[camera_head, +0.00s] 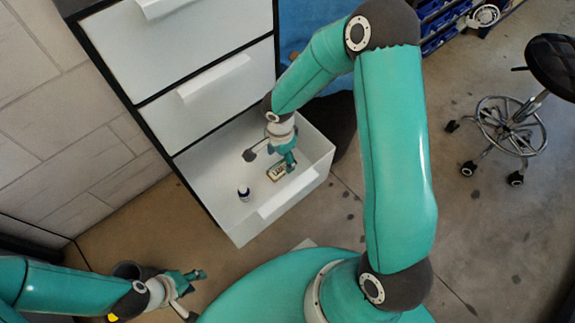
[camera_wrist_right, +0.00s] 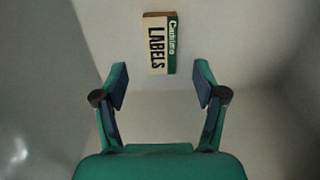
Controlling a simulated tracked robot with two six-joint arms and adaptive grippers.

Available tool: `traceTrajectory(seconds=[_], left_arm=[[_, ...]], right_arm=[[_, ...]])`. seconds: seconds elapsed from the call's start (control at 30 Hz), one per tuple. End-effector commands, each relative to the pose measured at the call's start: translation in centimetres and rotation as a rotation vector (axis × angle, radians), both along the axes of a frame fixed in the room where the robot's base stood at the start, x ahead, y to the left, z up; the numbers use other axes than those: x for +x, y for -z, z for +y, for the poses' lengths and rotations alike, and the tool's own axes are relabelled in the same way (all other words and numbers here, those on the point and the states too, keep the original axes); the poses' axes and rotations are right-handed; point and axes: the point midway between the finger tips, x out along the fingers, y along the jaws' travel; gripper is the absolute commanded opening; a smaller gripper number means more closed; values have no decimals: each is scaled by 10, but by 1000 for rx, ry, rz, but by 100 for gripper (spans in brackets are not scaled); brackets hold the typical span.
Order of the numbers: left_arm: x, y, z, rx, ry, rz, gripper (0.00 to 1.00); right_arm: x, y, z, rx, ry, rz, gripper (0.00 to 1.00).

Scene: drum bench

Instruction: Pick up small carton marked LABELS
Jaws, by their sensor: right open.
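The small carton marked LABELS (camera_wrist_right: 157,48) lies on the white floor of an open drawer, cream with a green strip. In the head view the carton (camera_head: 275,173) is partly covered by my right gripper (camera_head: 277,156), which reaches down into the drawer. In the right wrist view my right gripper (camera_wrist_right: 160,84) is open and empty; the carton is beyond its fingertips, roughly centred between them, with no visible contact. My left gripper (camera_head: 191,289) is low at the left, outside the drawer, with nothing seen in it; whether its fingers are apart is too small to tell.
The open white drawer (camera_head: 222,222) is the lowest visible in a cabinet, with two closed drawers above. A small dark bottle with a white cap (camera_head: 243,193) stands in it, left of the carton. The drawer walls surround my right gripper. A black stool (camera_head: 555,65) is at the far right.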

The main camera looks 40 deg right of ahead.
Motion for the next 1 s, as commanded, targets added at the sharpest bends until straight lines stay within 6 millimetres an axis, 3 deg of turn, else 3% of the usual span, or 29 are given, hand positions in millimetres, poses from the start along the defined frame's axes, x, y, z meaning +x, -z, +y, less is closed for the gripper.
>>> traceTrajectory(seconds=[0.17, 0.5, 0.77, 0.87, 1.0], left_arm=[[0, 3, 0, 0, 0, 0, 40], [0, 12, 0, 0, 0, 0, 40], [0, 12, 0, 0, 0, 0, 40], [0, 12, 0, 0, 0, 0, 40], [0, 12, 0, 0, 0, 0, 40]], right_arm=[[0, 10, -1, 1, 1, 1, 71], [4, 53, -5, 1, 1, 1, 71], [4, 56, -5, 1, 1, -1, 71], [4, 56, -5, 1, 1, -1, 59], [4, 56, -5, 1, 1, 0, 36]])
